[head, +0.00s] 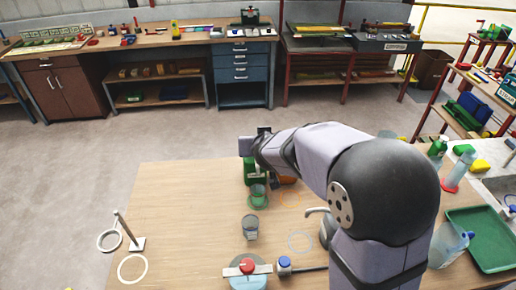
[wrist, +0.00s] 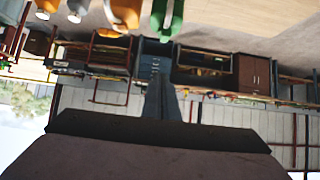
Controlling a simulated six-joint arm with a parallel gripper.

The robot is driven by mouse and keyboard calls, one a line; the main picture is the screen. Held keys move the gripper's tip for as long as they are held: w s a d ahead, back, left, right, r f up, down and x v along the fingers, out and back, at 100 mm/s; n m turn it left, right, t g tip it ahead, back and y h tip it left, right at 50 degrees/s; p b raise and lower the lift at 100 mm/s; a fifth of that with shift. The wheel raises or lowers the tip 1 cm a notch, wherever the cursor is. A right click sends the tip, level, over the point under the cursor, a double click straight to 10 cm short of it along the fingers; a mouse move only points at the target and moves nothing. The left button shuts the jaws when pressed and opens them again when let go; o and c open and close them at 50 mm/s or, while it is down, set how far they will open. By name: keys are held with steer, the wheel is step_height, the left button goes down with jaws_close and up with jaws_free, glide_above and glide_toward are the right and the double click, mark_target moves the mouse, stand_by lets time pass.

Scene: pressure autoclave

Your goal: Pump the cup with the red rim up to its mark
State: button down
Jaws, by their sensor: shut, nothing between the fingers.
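I cannot pick out a cup with a red rim in either view. A green dispenser-like bottle (head: 250,171) stands at the table's far edge, with a green cup (head: 258,192) just in front of it. An orange item (head: 288,180) is beside them, partly hidden by my arm. A grey cup (head: 250,228) stands nearer. My gripper (head: 262,138) is above and behind the green bottle, shut and empty; its fingers show in the wrist view (wrist: 160,100). That view is upside down, with green (wrist: 166,18) and orange (wrist: 125,12) objects at its top edge, apart from the fingers.
A white ring on a post base (head: 137,243) is at left. A clear bottle (head: 458,170) and green tray (head: 482,238) are at right. The table's left half is mostly bare.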

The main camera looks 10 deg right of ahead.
steer(key=shift+w, duration=0.1)
steer(key=b+x, duration=0.2)
steer(key=x, duration=0.7)
steer(key=shift+w+f, duration=0.15)
steer(key=shift+f, duration=0.1)
step_height(320, 180, down, 2)
steer(key=shift+f+b, duration=0.1)
steer(key=shift+b, duration=0.7)
steer(key=shift+s+f+b, duration=0.5)
steer(key=shift+f+b, duration=0.1)
steer(key=shift+f, duration=0.2)
